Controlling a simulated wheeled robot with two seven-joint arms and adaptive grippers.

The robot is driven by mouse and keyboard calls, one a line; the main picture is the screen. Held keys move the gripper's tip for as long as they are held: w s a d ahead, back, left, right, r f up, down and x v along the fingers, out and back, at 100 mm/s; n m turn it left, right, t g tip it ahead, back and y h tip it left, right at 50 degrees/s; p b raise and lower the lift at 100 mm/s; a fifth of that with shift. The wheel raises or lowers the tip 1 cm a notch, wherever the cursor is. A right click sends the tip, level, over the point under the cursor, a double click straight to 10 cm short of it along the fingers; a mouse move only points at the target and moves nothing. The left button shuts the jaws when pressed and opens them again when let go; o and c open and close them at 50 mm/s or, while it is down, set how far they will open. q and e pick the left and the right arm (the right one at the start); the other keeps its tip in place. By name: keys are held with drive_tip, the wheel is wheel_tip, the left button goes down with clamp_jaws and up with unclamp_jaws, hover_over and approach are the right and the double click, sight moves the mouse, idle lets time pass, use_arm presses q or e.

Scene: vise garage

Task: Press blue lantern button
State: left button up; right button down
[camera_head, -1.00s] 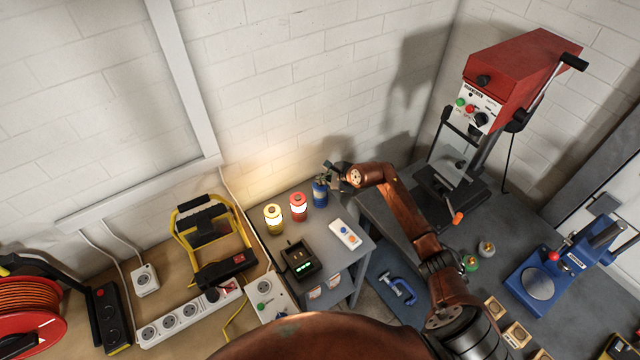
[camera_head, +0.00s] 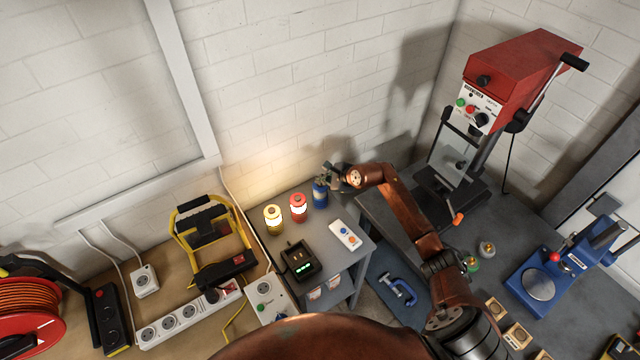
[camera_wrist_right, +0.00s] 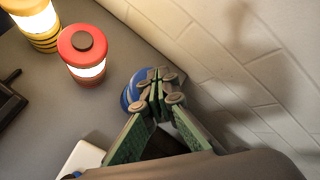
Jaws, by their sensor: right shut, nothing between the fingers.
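The blue lantern (camera_head: 320,194) stands upright on the small grey table, the rightmost of three lanterns, and looks unlit. My right gripper (camera_head: 328,173) is shut and empty, with its tips at the top of the blue lantern. In the right wrist view the shut fingertips (camera_wrist_right: 155,80) cover most of the blue lantern (camera_wrist_right: 129,98); only its blue edge shows. Its button is hidden, and I cannot tell whether the tips touch it. My left gripper is not in view.
A lit red lantern (camera_head: 298,207) and a lit yellow lantern (camera_head: 273,219) stand to the left. A black charger (camera_head: 300,262) and a white box with coloured buttons (camera_head: 345,234) lie in front. The block wall is close behind the lanterns.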

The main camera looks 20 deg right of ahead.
drive_tip(key=shift+r, duration=0.6)
drive_tip(key=shift+r, duration=0.1)
drive_tip(key=shift+r+p, duration=1.6)
drive_tip(key=shift+r, duration=0.8)
drive_tip(key=shift+a, duration=0.1)
